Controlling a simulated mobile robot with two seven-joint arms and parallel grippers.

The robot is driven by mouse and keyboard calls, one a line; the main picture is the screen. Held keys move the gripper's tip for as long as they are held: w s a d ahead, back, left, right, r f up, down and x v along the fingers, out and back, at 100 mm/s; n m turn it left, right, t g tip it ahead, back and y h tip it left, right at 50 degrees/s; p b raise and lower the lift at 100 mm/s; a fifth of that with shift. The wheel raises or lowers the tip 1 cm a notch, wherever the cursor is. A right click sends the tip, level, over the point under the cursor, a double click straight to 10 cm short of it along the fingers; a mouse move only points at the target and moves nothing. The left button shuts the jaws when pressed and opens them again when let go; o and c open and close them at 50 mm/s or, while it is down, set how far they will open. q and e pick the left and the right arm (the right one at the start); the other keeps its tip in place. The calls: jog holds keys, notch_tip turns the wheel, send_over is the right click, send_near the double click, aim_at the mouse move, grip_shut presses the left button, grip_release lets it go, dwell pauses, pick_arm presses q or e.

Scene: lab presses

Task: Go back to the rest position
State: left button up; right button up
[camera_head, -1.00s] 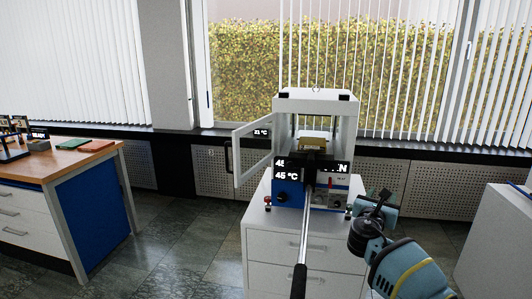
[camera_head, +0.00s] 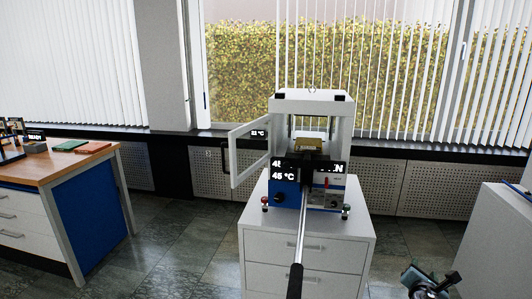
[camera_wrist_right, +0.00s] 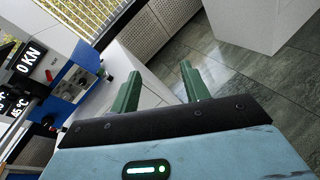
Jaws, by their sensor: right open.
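My right gripper (camera_head: 436,280) is at the bottom right of the head view, low and to the right of the press cabinet. In the right wrist view its two green fingers (camera_wrist_right: 160,92) stand apart with nothing between them. The lab press (camera_head: 310,150) stands on a white cabinet, with its door open to the left and a display reading 45 °C. It also shows at the left of the right wrist view (camera_wrist_right: 72,82). My left gripper is not in view.
The white drawer cabinet (camera_head: 305,245) carries the press, and a long lever (camera_head: 300,240) sticks out from the press toward me. A wooden-topped bench (camera_head: 45,165) stands at the left. A white cabinet (camera_head: 505,235) stands at the right. The floor between is clear.

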jog(key=s+a+f+m+g+y, duration=0.2)
jog(key=s+a+f+m+y, duration=0.15)
jog(key=s+f, duration=0.6)
jog(key=s+a+f+m+g+y, duration=0.1)
jog(key=s+a+f+m+y, duration=0.3)
jog(key=s+f, duration=0.6)
jog(key=s+a+m+g+y, duration=0.1)
jog(key=s+a+m, duration=0.3)
jog(key=s, duration=0.8)
jog(key=s+a+m+g+y, duration=0.1)
jog(key=s+a+m+y, duration=0.15)
jog(key=s+m, duration=0.6)
jog(key=s+a+m+t, duration=0.1)
jog(key=s+a+m, duration=0.1)
jog(key=a, duration=0.9)
jog(key=shift+s+a+m+h, duration=0.25)
jog(key=shift+s+m+h, duration=0.05)
jog(key=shift+m, duration=0.2)
